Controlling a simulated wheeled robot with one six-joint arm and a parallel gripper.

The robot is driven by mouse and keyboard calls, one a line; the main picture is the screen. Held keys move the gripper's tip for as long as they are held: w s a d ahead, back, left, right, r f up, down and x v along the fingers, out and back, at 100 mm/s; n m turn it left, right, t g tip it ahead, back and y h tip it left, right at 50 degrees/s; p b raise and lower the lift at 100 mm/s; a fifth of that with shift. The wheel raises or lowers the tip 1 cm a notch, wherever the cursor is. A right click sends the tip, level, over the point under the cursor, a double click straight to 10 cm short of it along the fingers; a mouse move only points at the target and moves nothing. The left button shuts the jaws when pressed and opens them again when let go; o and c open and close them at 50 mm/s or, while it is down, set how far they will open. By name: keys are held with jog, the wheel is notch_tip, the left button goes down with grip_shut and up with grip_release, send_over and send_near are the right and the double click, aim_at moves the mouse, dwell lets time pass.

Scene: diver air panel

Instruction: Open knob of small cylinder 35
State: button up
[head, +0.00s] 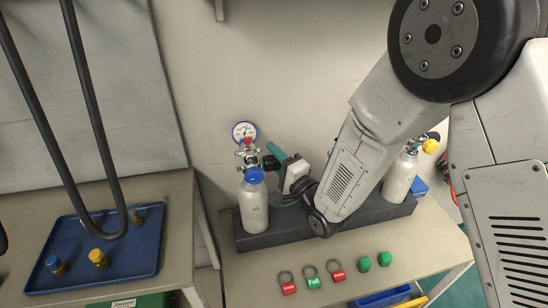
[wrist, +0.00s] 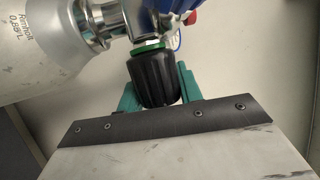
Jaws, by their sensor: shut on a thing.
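The black ribbed knob (wrist: 155,80) with a green ring sits on the valve. My gripper (wrist: 157,92) has its teal fingers on both sides of the knob and is shut on it. In the head view my gripper (head: 272,158) reaches the valve from the right. The fingertips are partly hidden behind the knob.
A round gauge (head: 244,131) stands above the cylinder. A second cylinder (head: 399,178) stands at the rack's right end, partly behind my arm. Key tags (head: 312,282) and green caps (head: 385,258) lie on the table in front. A blue tray (head: 72,282) is at left.

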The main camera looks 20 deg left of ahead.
jog(key=o, duration=1)
jog(key=v, duration=0.7)
jog(key=shift+s+d+f, duration=0.1)
jog(key=shift+s+d, duration=0.15)
jog(key=shift+d, duration=0.05)
